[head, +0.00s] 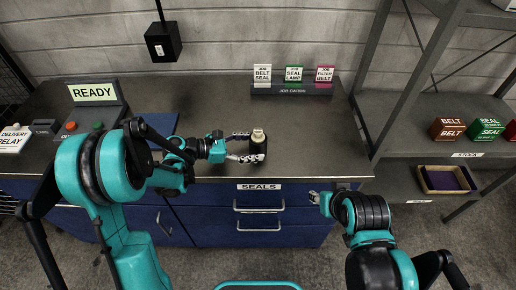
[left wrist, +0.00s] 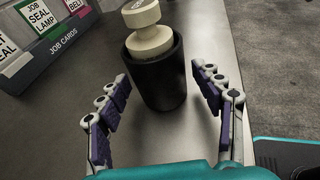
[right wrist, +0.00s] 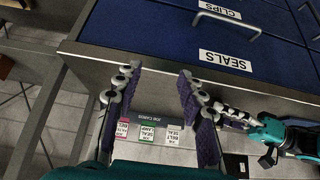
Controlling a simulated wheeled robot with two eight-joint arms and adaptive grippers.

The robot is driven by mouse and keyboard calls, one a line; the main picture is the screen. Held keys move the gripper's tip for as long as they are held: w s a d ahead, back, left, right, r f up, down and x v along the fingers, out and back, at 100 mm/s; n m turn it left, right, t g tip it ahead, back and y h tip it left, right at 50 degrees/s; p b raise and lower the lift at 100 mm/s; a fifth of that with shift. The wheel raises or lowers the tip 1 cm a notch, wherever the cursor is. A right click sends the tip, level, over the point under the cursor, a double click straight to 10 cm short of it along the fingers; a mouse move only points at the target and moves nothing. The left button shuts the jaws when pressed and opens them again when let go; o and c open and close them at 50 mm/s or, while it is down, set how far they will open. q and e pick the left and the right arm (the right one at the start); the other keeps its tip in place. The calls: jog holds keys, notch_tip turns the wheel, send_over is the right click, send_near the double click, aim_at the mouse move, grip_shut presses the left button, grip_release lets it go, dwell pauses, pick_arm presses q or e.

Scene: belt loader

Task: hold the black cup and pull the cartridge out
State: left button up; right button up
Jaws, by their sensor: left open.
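The black cup (head: 259,150) stands upright on the dark worktop near its front edge. The cream cartridge (head: 258,135) sits in it, its knobbed top sticking out above the rim. In the left wrist view the cup (left wrist: 160,85) and cartridge (left wrist: 147,28) are close ahead. My left gripper (head: 250,147) is open, its fingers to either side of the cup's near part, with gaps visible in the wrist view (left wrist: 160,75). My right gripper (head: 314,197) is in front of the drawers, below the worktop edge. Its fingers are apart and empty in the right wrist view (right wrist: 158,75).
The job card holder (head: 290,89) with three cards stands at the back of the worktop. Blue drawers (head: 260,222) with a SEALS label are below the front edge. A shelf (head: 430,155) with boxes and a tray (head: 424,190) is at right. The worktop around the cup is clear.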

pick_arm(q)
jog(key=shift+w+d+f, duration=0.1)
jog(key=shift+d, duration=0.25)
pick_arm(e)
jog(key=shift+f, duration=0.1)
pick_arm(q)
jog(key=c, duration=0.8)
pick_arm(e)
jog(key=shift+o, duration=0.4)
pick_arm(q)
jog(key=shift+o, duration=0.2)
pick_arm(e)
notch_tip(320, 180, up, 13)
jog(key=n+g, duration=0.6)
jog(key=g, duration=0.1)
send_over(258, 130)
jog(key=d, duration=0.1)
jog(key=shift+s+r, duration=0.2)
jog(key=shift+s, duration=0.1)
jog(key=shift+w+a+f, duration=0.1)
jog(key=shift+w+a, duration=0.15)
jog(key=shift+a, duration=0.2)
jog(key=shift+f, duration=4.45)
